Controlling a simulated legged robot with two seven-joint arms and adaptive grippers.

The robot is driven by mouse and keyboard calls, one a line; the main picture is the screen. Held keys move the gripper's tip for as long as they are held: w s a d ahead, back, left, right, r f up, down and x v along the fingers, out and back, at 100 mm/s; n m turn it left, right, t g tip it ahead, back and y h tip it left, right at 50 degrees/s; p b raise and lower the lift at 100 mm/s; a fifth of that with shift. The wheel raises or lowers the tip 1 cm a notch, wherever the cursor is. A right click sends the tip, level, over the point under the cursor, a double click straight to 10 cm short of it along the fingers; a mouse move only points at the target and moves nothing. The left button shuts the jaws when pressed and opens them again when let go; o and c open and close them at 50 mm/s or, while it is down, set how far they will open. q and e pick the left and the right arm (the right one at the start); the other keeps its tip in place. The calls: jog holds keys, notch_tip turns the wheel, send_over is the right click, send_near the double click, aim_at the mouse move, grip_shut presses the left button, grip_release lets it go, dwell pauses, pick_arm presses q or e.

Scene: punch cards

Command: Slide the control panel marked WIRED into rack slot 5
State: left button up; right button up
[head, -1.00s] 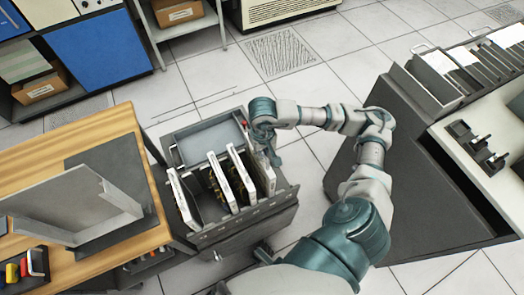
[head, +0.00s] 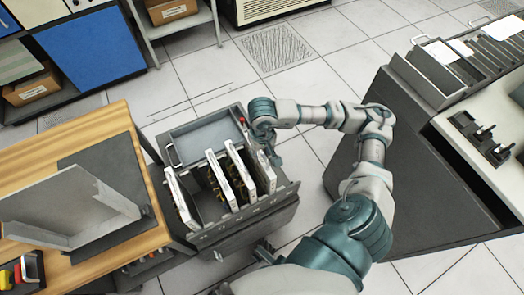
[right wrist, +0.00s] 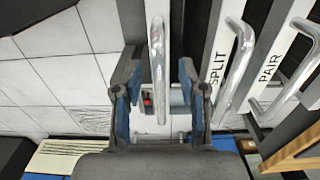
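The rack (head: 215,240) is a dark open-topped cart holding several white-edged panels upright. One panel (head: 182,200) stands at the left, apart from two in the middle (head: 220,182) and one at the right end (head: 265,172). No panel marked WIRED is readable. My right gripper (head: 268,150) is at the top of the right-end panel. In the right wrist view, my right gripper (right wrist: 158,92) is open, its fingers on both sides of a metal handle (right wrist: 158,65), with gaps visible. Handled panels marked SPLIT (right wrist: 218,65) and PAIR (right wrist: 270,68) stand to the right. My left gripper is out of view.
A wooden table (head: 115,125) at the left carries an angled grey stand (head: 75,205) on a dark plate. A dark console (head: 400,190) stands at the right. Tiled floor lies free behind the rack.

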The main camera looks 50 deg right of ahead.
jog(key=shift+f, duration=0.1)
notch_tip(320, 180, up, 12)
dwell(0.5)
dwell(0.7)
